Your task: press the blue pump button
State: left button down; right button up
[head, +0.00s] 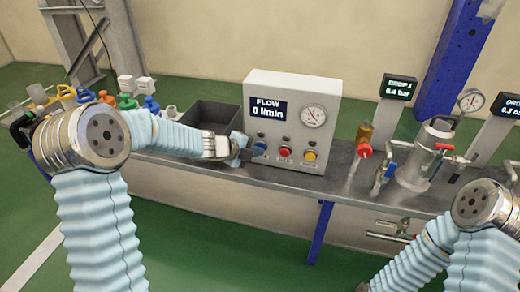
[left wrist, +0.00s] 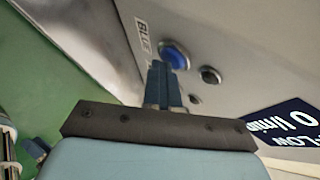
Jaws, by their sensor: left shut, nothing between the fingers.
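The blue pump button (head: 259,148) is the leftmost of three buttons low on the front of a white pump box (head: 290,88). In the left wrist view the round blue button (left wrist: 176,54) sits beside a label reading "BLUE". My left gripper (head: 246,153) is close in front of the button, partly overlapping it in the head view. In the wrist view its blue fingers (left wrist: 161,68) are shut together and empty, their tips at the button's edge. I cannot tell whether they touch it. The display (head: 268,108) reads "FLOW 0 l/min". My right gripper is not in view.
A red button (head: 285,151) and a yellow button (head: 309,155) sit to the right of the blue one. A dark open bin (head: 213,115) stands left of the box. A metal vessel (head: 427,155) with valves stands on the bench to the right.

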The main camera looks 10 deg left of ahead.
pick_arm(q)
jog(key=shift+s, duration=0.2)
dwell(0.3)
jog(key=shift+s+a+b, duration=0.1)
jog(key=shift+s+b, duration=0.15)
jog(key=shift+b, duration=0.05)
jog(key=s+b, duration=0.2)
jog(key=s, duration=0.3)
jog(key=shift+s, duration=0.3)
